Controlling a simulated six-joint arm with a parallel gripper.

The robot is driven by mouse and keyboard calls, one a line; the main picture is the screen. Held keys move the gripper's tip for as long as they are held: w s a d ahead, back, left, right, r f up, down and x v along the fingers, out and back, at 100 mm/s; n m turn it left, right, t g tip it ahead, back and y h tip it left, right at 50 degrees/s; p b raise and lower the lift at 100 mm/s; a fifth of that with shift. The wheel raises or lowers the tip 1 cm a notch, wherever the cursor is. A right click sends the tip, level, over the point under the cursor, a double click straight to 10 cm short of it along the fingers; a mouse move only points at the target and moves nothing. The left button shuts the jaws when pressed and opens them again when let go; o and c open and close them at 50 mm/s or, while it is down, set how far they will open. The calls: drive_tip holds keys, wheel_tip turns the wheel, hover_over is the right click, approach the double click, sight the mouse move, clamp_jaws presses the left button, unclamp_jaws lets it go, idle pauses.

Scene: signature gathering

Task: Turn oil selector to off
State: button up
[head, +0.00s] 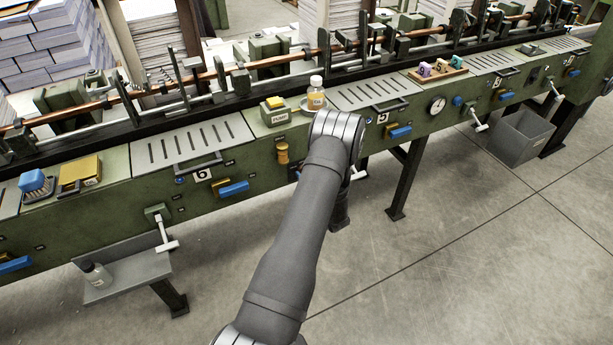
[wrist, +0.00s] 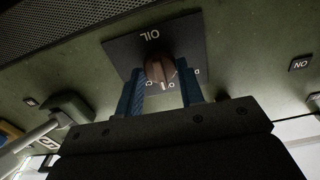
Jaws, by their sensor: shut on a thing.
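The oil selector is a reddish-brown knob (wrist: 157,66) on a dark square plate (wrist: 122,48) marked OIL, seen in the wrist view, where the lettering is upside down. Small white marks show on the plate by the knob; a pale mark lies at its lower edge, and I cannot tell which setting it points to. My gripper (wrist: 160,76) has its two blue fingers on either side of the knob, shut on it. In the head view my own arm hides the selector and the fingers.
An oil bottle (head: 316,93) and a PUMP box with a yellow button (head: 275,108) stand on the bench above. An amber knob (head: 282,153) and blue handles (head: 233,188) line the green front. A grey bin (head: 517,137) stands right; open floor lies in front.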

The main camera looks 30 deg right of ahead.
idle(0.3)
drive_tip(key=o, duration=1)
drive_tip(key=shift+s, duration=0.1)
drive_tip(key=s, duration=1.7)
drive_tip(key=shift+s, duration=0.1)
drive_tip(key=w, duration=1.7)
drive_tip(key=shift+w, duration=0.25)
drive_tip(key=shift+s, duration=0.15)
